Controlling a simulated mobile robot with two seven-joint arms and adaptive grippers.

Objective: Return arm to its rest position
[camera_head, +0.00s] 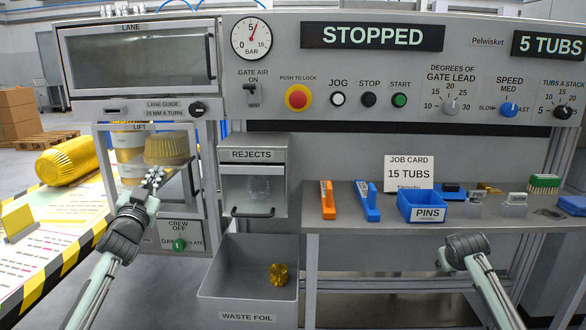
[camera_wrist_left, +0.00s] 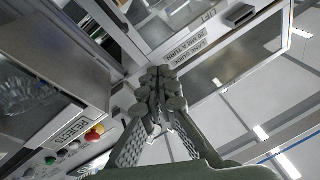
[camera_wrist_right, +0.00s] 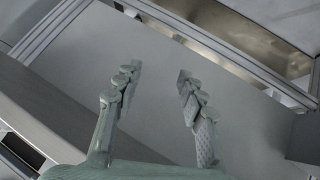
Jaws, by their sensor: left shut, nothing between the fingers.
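My left gripper (camera_head: 153,179) is shut and empty in front of the lift, at the gold foil tub in its window. In the left wrist view its fingertips (camera_wrist_left: 160,82) meet, with the LIFT and LANE GUIDE labels beyond them. I cannot tell from the head view whether it touches the lift. My right arm (camera_head: 466,248) shows at the front edge of the grey bench, its fingers hidden in the head view. In the right wrist view my right gripper (camera_wrist_right: 158,88) has its fingers spread apart with nothing between them, over a plain grey surface.
The grey bench (camera_head: 350,240) holds orange and blue tools, a blue PINS bin (camera_head: 420,204) and a job card (camera_head: 408,174). The waste foil bin (camera_head: 247,300) stands between my arms, below the rejects box (camera_head: 253,184). A large gold roll (camera_head: 67,161) lies at left.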

